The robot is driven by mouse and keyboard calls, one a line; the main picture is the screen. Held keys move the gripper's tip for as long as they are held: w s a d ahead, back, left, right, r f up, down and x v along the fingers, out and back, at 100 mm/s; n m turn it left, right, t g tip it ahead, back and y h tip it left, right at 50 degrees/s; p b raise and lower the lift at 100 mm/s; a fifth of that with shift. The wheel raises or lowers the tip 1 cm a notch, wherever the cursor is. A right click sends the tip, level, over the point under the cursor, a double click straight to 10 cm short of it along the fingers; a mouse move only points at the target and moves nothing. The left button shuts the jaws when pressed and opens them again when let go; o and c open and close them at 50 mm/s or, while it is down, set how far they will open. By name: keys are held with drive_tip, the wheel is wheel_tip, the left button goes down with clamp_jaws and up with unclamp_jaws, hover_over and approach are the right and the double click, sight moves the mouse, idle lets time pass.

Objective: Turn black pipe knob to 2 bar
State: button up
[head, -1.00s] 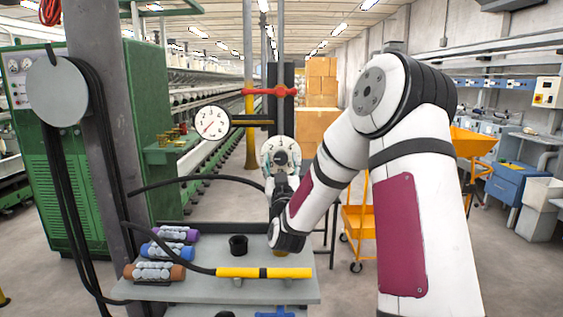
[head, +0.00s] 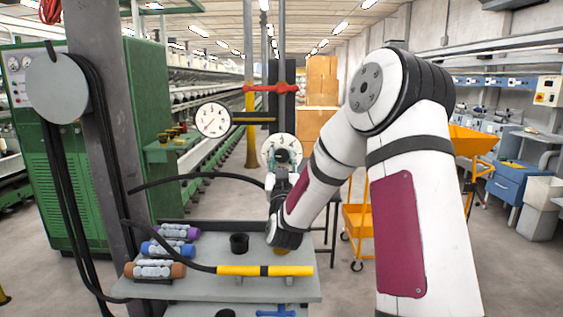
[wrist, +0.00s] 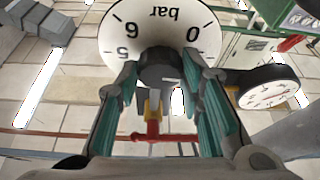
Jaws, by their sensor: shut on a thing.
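The black knob (wrist: 163,62) sits in front of a white round dial (wrist: 205,35), upside down in the wrist view, with "bar", 0, 5 and 6 readable. My gripper (wrist: 166,76) is shut on the knob, one teal-padded finger on each side. In the head view my gripper (head: 284,162) covers the knob and the lower part of the white dial (head: 282,139). A separate round pressure gauge (head: 213,119) stands to the left; it also shows in the wrist view (wrist: 268,94) with a thin red needle. The exact knob setting cannot be read.
A red valve handle (head: 271,88) is above the dial. A grey bench (head: 205,288) below holds a yellow bar (head: 250,270), a black cup (head: 239,243) and several coloured rollers. A black hose runs to the left of my gripper. An orange cart (head: 357,224) stands behind my arm.

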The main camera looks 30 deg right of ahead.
drive_tip(key=m+g+h+b, duration=0.1)
drive_tip(key=m, duration=0.2)
drive_tip(key=m+h+b, duration=0.1)
drive_tip(key=m, duration=0.1)
drive_tip(key=shift+w+a+m+g+h, duration=0.1)
drive_tip(key=shift+w+m+g+h, duration=0.05)
drive_tip(key=shift+m+g+h, duration=0.2)
drive_tip(key=shift+m+g+h+b, duration=0.35)
drive_tip(key=shift+m+g+b, duration=0.4)
drive_tip(key=shift+m, duration=0.65)
drive_tip(key=shift+m+g+h+b, duration=0.3)
drive_tip(key=shift+m+g+b, duration=0.35)
drive_tip(key=shift+m, duration=0.7)
drive_tip(key=o, duration=1.2)
drive_tip(key=shift+c, duration=0.2)
drive_tip(key=shift+a, duration=0.1)
drive_tip(key=v, duration=1.2)
